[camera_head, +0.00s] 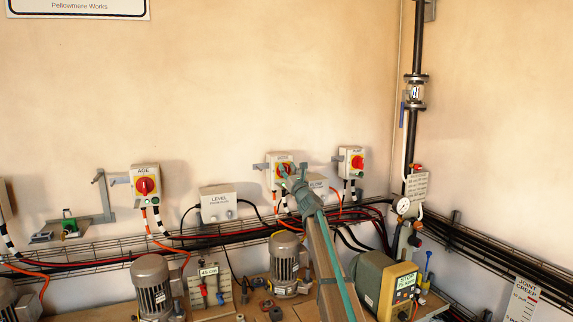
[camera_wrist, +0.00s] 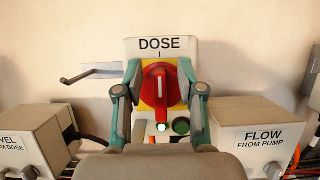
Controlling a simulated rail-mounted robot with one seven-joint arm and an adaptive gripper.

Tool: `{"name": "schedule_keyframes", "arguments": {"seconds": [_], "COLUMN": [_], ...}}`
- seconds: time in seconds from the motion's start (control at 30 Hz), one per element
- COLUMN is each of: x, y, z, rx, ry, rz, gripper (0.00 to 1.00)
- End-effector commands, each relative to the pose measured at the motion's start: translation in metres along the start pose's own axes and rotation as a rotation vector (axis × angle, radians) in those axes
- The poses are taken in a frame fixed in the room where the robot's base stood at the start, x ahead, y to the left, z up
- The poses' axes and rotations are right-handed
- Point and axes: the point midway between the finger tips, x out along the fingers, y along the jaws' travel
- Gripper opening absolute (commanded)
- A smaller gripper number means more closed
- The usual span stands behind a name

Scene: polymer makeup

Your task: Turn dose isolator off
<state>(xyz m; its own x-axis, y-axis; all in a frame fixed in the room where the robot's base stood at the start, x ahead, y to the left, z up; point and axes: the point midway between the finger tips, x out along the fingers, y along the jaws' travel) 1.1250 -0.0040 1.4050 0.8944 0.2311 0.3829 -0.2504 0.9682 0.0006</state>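The dose isolator is a pale box (camera_wrist: 188,46) on the wall, labelled DOSE. It has a yellow plate and a round red knob (camera_wrist: 160,88). The knob's grip bar stands upright, its white mark pointing up toward the "I". A white lit lamp (camera_wrist: 161,127) and a dark green one (camera_wrist: 181,126) sit below. In the head view the isolator (camera_head: 275,160) is partly hidden by my gripper (camera_head: 287,173). In the wrist view my gripper (camera_wrist: 160,72) is open, with one finger on each side of the knob. I cannot tell whether either finger touches it.
A grey bracket arm (camera_wrist: 92,74) juts left of the isolator. LEVEL (camera_wrist: 32,140) and FLOW (camera_wrist: 258,138) boxes flank it lower down. Similar red-knob isolators, AGE (camera_head: 146,184) and another (camera_head: 351,161), stand left and right. Cables, a wire tray (camera_head: 110,247) and motors (camera_head: 153,285) lie below.

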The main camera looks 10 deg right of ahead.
Motion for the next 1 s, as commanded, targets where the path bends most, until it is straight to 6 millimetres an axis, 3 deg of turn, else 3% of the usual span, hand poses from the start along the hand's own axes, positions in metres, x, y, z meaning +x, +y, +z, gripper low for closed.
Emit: {"name": "schedule_keyframes", "arguments": {"seconds": [0.13,0.47,0.7,1.0], "x": [0.0124,0.0136,0.0135,0.013], "y": [0.0001,0.0003,0.0002,0.0002], "z": [0.0004,-0.0004,-0.0006,-0.002], "rx": [0.0,-0.001,-0.001,-0.006], "ry": [0.0,0.0,0.001,0.002], "rz": [0.0,0.0,0.0,0.001], "gripper": [0.39,0.39,0.0,0.0]}}
